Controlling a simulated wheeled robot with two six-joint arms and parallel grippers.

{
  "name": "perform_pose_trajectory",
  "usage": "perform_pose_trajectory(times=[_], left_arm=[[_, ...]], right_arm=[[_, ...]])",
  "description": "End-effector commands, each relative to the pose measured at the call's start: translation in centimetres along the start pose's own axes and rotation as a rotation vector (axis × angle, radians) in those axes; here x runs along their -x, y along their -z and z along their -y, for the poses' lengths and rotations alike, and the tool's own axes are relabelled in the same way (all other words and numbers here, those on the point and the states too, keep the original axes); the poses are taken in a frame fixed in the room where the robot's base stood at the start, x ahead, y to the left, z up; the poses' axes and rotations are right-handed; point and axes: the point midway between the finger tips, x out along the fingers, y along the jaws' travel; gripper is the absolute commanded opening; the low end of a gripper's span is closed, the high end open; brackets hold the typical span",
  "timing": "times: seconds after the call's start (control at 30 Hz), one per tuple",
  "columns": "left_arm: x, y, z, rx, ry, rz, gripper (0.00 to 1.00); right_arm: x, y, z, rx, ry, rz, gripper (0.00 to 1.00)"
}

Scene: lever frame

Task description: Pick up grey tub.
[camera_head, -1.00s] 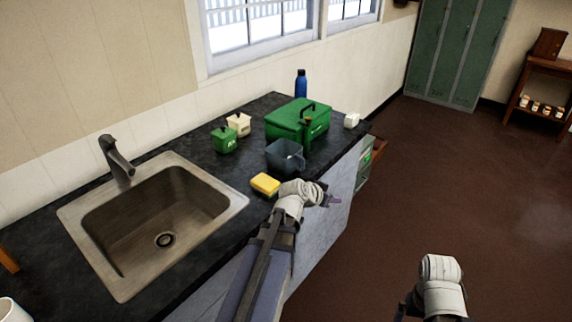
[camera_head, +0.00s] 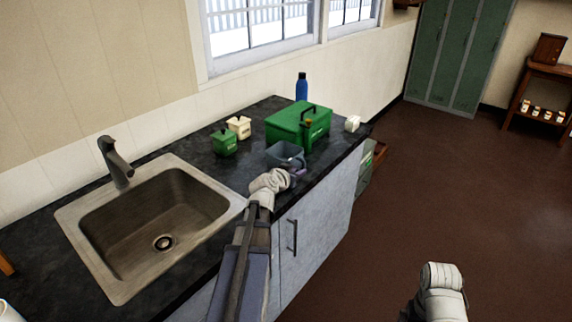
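The grey tub (camera_head: 285,152) stands on the dark counter in front of the green box. My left gripper (camera_head: 298,175) is at the tub's near side, over the counter's front edge. The wrist hides part of its fingers and the lower part of the tub, so I cannot tell whether the fingers touch it or how far apart they are. My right arm shows at the bottom right, over the floor, and its gripper fingers are not visible.
A green box (camera_head: 290,127) with a handle is right behind the tub. The sink (camera_head: 165,215) is to the left.

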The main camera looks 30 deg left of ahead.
Motion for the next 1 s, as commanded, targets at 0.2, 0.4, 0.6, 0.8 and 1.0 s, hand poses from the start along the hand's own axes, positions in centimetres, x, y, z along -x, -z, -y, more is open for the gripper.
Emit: perform_pose_trajectory(times=[0.2,0.4,0.6,0.8,1.0], left_arm=[[-2.3,0.5,-0.1,-0.001,-0.002,0.0,0.31],[-5.0,0.6,-0.2,0.0,-0.001,0.0,0.31],[-5.1,0.7,-0.3,0.001,0.0,0.0,0.31],[-5.0,0.7,-0.3,0.0,-0.001,0.0,0.14],[-5.0,0.7,-0.3,0.0,-0.001,0.001,0.0]], right_arm=[[-0.4,0.0,0.0,0.0,0.0,0.0,0.99],[-1.4,0.1,0.1,0.0,0.0,0.0,0.99],[-1.2,0.1,0.1,0.0,0.0,0.0,0.99],[-1.2,0.1,0.1,0.0,0.0,0.0,0.99],[-1.2,0.1,0.1,0.0,0.0,0.0,0.99]])
